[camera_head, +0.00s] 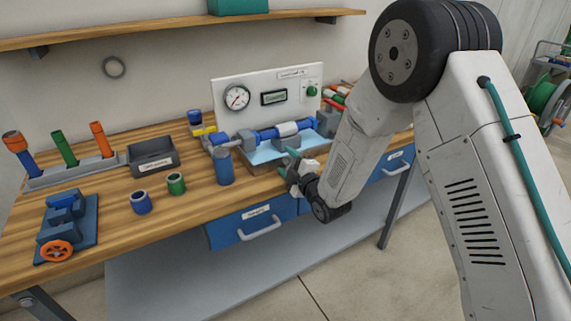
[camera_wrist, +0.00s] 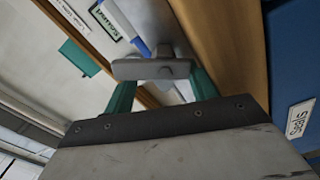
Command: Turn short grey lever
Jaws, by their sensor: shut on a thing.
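The short grey lever (camera_wrist: 150,69) shows in the wrist view as a grey bar lying crosswise between the teal fingers of my gripper (camera_wrist: 163,90). The fingers are shut on it, one at each side. In the head view my gripper (camera_head: 293,165) is at the front of the skid, by the edge of its light blue tray (camera_head: 262,153). There the lever cannot be made out behind the fingers and wrist. The skid's blue pipe (camera_head: 268,134) with grey fittings runs behind my gripper.
A white panel (camera_head: 226,94) with a gauge (camera_head: 237,97) stands behind the pipe. A blue cylinder (camera_head: 224,167) stands to the left of my gripper. Blue and green rings, a grey bin (camera_head: 152,157) and a blue vise (camera_head: 66,226) are farther left. Blue drawers (camera_head: 251,224) are below.

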